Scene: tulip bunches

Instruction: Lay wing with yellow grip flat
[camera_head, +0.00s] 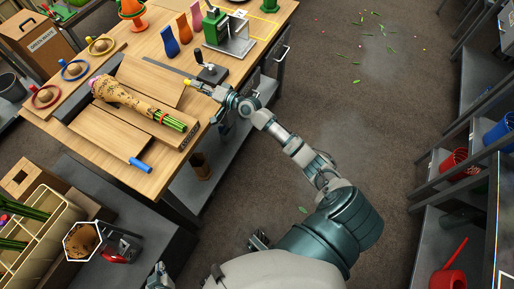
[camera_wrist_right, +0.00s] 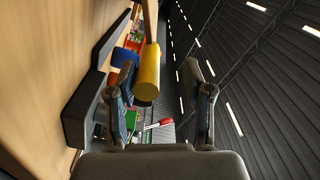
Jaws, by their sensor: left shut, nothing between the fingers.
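The wing with the yellow grip is a pale wooden board (camera_head: 150,79) behind the wrapped tulip bunch (camera_head: 140,105) in the head view. Its tilt is hard to judge. The yellow grip (camera_wrist_right: 147,75) sticks out of its right end, and shows small in the head view (camera_head: 187,82). My right gripper (camera_wrist_right: 160,70) is open at that end; in its wrist view the grip lies between the fingers, closer to the left one, with a gap on the right. The other wing (camera_head: 108,130), with a blue grip (camera_head: 140,164), lies in front of the bunch. My left gripper (camera_head: 160,272) is shut and empty at the bottom edge.
A dark device with a black knob (camera_head: 210,72) stands close to my right gripper. Behind it are a green press (camera_head: 217,28) and several coloured sleeves. A crate of stems (camera_head: 40,215) stands lower left.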

